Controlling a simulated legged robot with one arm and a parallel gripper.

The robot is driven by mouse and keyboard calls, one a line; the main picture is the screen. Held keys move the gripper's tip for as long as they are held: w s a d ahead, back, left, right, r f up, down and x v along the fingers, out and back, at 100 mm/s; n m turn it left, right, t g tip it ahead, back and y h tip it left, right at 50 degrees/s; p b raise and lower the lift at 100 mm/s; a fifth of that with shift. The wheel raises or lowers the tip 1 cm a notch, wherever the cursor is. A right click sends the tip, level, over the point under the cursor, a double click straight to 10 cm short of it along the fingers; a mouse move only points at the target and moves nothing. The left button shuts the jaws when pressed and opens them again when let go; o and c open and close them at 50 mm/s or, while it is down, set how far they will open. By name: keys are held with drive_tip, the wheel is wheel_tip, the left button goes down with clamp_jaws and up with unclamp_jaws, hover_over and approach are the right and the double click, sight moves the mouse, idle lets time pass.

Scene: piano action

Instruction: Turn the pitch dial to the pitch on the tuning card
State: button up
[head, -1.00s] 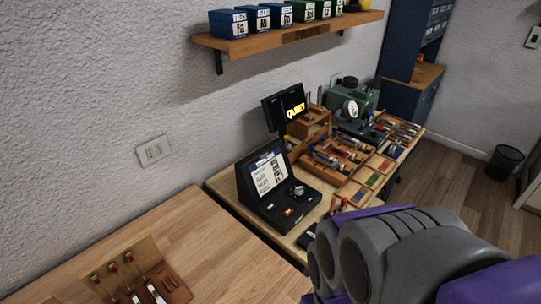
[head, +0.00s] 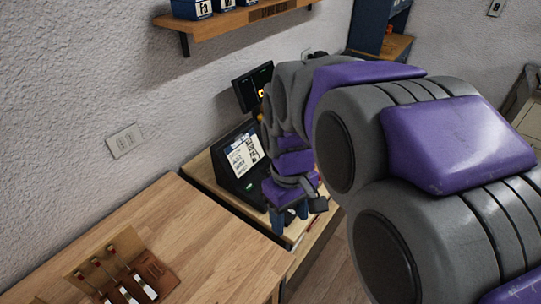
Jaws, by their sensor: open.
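The black tuning console (head: 226,172) stands on the workbench left of my arm. On its sloped face is a white panel (head: 242,155) with lines of dark writing, too small to read; I cannot tell whether this is the tuning card. My gripper (head: 289,221) is open and points down at the console's right front side. The pitch dial is hidden behind my gripper and arm. A dark display (head: 249,88) above the console is partly covered by my arm, with a bit of yellow lettering showing.
A wooden bench (head: 170,235) fills the lower left, with red-tipped tools (head: 122,270) on it. A wall shelf (head: 235,22) holds blue boxes (head: 190,8). A blue cabinet (head: 380,25) stands at the back.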

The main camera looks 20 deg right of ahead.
drive_tip(key=w+n, duration=0.1)
drive_tip(key=w, duration=0.3)
drive_tip(key=w+d+r+n+p, duration=0.1)
drive_tip(key=w, duration=0.3)
drive_tip(key=w+d+r+n, duration=0.1)
drive_tip(key=w, duration=0.3)
drive_tip(key=shift+w, duration=0.4)
drive_tip(key=w+d+f+n+p, duration=0.1)
drive_tip(key=w+d+f+n, duration=0.15)
drive_tip(key=w, duration=0.55)
drive_tip(key=w+d+f+n+t+p, duration=0.1)
drive_tip(key=w+d+n, duration=0.15)
drive_tip(key=w, duration=0.55)
drive_tip(key=w+d+f+n+p, duration=0.1)
drive_tip(key=w+f+n+p, duration=0.15)
drive_tip(key=w, duration=0.45)
drive_tip(key=w+d+f+n, duration=0.5)
drive_tip(key=w+f, duration=0.3)
drive_tip(key=f, duration=0.1)
drive_tip(key=f+b, duration=0.1)
drive_tip(key=f, duration=0.4)
drive_tip(key=f+b, duration=0.2)
drive_tip(key=f, duration=0.4)
drive_tip(key=f+b, duration=0.2)
drive_tip(key=f, duration=0.3)
drive_tip(key=shift+s+a+f, duration=0.25)
drive_tip(key=shift+s+a, duration=0.05)
drive_tip(key=shift+s, duration=0.1)
drive_tip(key=c, duration=1)
drive_tip(key=shift+o, duration=0.2)
